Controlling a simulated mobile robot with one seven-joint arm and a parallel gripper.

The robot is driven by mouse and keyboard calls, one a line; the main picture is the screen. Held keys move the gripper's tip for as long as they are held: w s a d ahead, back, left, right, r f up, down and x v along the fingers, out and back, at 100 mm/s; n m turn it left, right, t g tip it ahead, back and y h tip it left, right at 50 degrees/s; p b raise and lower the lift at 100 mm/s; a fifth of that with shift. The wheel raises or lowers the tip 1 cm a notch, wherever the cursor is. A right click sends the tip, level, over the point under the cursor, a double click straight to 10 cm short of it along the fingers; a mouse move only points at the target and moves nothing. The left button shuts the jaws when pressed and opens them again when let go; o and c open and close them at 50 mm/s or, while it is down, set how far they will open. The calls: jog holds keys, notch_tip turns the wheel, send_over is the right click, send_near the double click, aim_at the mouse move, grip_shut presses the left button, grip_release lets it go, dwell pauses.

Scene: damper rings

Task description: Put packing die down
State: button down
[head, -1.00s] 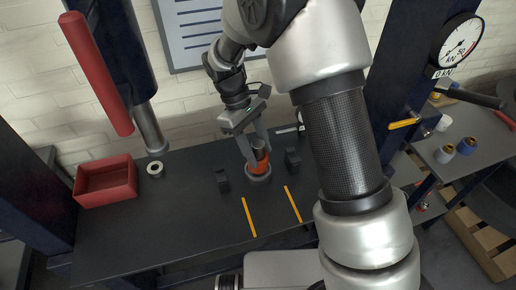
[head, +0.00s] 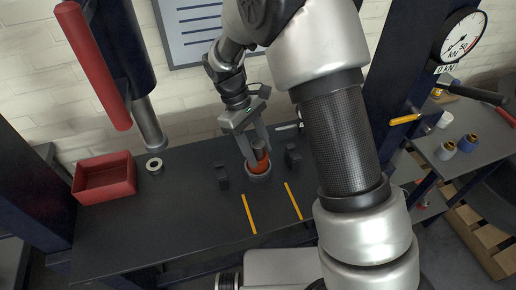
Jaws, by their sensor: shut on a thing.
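My gripper (head: 257,160) points down over the middle of the dark bench. Its fingers are shut on a dark grey cylindrical piece, which I take to be the packing die (head: 259,146). The die is upright, at an orange ring-shaped part (head: 263,163). Below the orange part is a grey round base (head: 259,178) on the bench. The fingers hide part of the die and the orange part, and I cannot tell whether the die touches what is below it.
Two small black blocks flank the base, left (head: 222,178) and right (head: 293,157). A red tray (head: 104,192) and a metal ring (head: 154,166) are at the left. Yellow strips (head: 249,214) mark the front. The side table (head: 464,168) carries small parts. The bench's front left is clear.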

jog(key=c, duration=0.9)
grip_release()
jog(key=shift+f, duration=0.1)
jog(key=v, duration=1.7)
jog(key=shift+r, duration=0.25)
jog(key=shift+a, duration=0.1)
grip_shut()
